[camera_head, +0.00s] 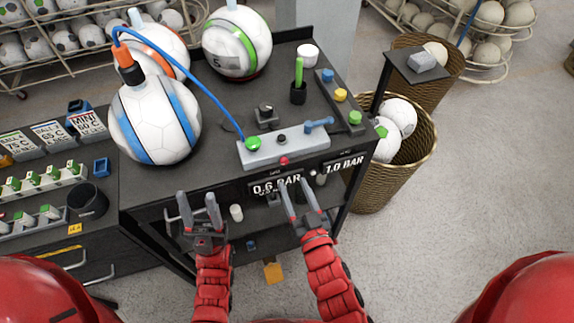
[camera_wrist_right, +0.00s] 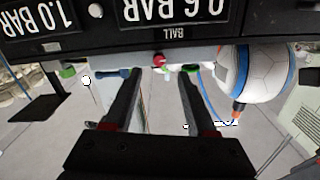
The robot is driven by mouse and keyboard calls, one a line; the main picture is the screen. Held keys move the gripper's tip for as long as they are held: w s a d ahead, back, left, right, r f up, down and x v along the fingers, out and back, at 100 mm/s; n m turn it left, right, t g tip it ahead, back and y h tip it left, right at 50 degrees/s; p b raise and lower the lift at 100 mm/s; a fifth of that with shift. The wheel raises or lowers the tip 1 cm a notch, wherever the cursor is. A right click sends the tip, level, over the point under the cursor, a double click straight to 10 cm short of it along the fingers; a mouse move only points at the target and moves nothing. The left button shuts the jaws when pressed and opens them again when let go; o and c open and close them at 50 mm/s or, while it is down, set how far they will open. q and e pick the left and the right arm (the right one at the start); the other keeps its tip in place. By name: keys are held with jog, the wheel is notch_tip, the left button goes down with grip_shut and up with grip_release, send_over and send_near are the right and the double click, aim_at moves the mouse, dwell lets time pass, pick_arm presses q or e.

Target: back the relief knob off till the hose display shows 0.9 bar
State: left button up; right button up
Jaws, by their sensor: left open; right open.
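A grey valve block (camera_head: 285,150) sits on the bench's front edge, with a black knob (camera_head: 281,139), a blue lever (camera_head: 319,124) and a small red knob (camera_head: 284,160). I cannot read which knob is the relief. The front displays read 0.6 BAR (camera_head: 275,187), labelled BALL in the right wrist view (camera_wrist_right: 185,10), and 1.0 BAR (camera_head: 344,165). My right gripper (camera_head: 297,187) is open and empty, before the bench front; the red knob (camera_wrist_right: 159,60) appears between its fingertips in the wrist view. My left gripper (camera_head: 197,198) is open and empty, to the left.
A blue hose (camera_head: 190,80) runs from the block's green fitting to a blue-striped ball (camera_head: 155,120). Two more balls stand behind. Left is a lower counter with cards and a black cup (camera_head: 88,200). A ball basket (camera_head: 405,150) stands right. The floor at right is clear.

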aim_at(285, 164)
jog(key=p+x, duration=0.2)
jog(key=x, duration=0.4)
jog(key=shift+w+r, duration=0.1)
jog(key=shift+w, duration=0.15)
grip_shut()
